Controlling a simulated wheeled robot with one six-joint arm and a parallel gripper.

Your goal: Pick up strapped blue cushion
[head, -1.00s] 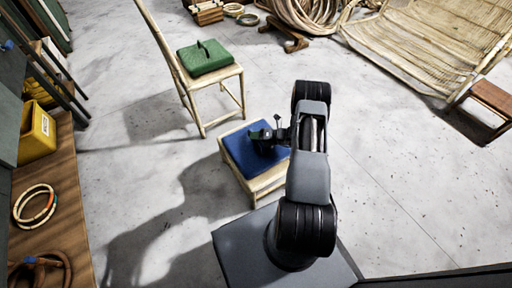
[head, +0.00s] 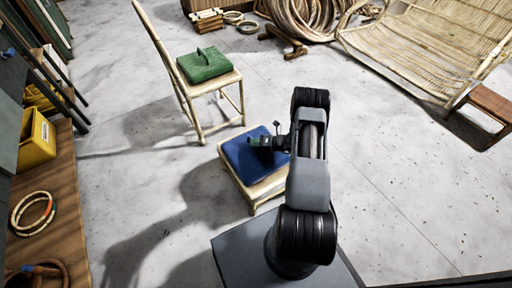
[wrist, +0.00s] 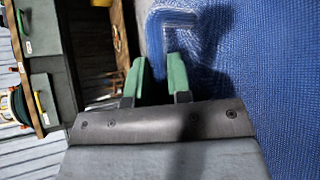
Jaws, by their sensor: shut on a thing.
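The blue cushion (head: 240,158) lies on a low rattan stool (head: 262,190) in front of my base. I cannot tell whether it is lifted off the stool top. My gripper (head: 266,142) is over the cushion's upper right part, shut on its strap. In the wrist view the green finger pads (wrist: 160,76) close around the blue strap (wrist: 168,22), and the cushion's woven surface (wrist: 270,90) fills the right side. Part of the strap is hidden between the pads.
A rattan chair (head: 190,98) with a green strapped cushion (head: 204,66) stands just behind the stool. A wooden bench with a yellow bin (head: 37,142) and rings runs along the left. A rattan lounger (head: 430,50) is at the back right.

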